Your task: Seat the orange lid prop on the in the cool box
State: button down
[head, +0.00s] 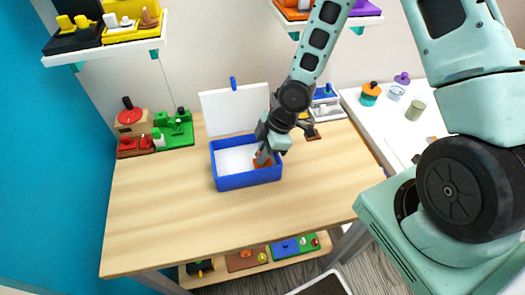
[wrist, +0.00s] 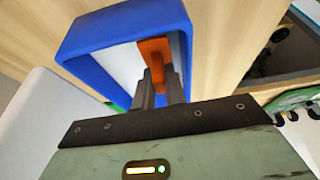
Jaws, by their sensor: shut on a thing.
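The cool box (head: 250,178) is a blue box with a white inside, on the wooden table. Its white lid (head: 222,112) stands open at the back, with a blue handle on its top edge. My gripper (head: 263,156) reaches down into the box's right side, shut on the orange lid prop (head: 261,163). In the wrist view, the prop (wrist: 156,54) shows between the fingers (wrist: 160,88), close to the inner side of the blue wall (wrist: 122,25). Its lower end is partly hidden, and I cannot tell whether it touches the wall or floor.
A red and green set of toys (head: 174,130) stands at the table's back left. A small dark brown piece (head: 313,134) lies right of the box. A white table (head: 388,125) with jars stands at right. The table's (head: 190,225) front is clear.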

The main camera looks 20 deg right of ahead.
jog(key=shift+f, duration=0.55)
jog(key=shift+f+b, duration=0.25)
jog(key=shift+b, duration=0.15)
jog(key=c, duration=1.7)
grip_release()
jog(key=shift+c, duration=0.2)
jog(key=shift+r, duration=0.2)
jog(key=shift+r+p, duration=2.4)
jog(key=shift+p, duration=0.05)
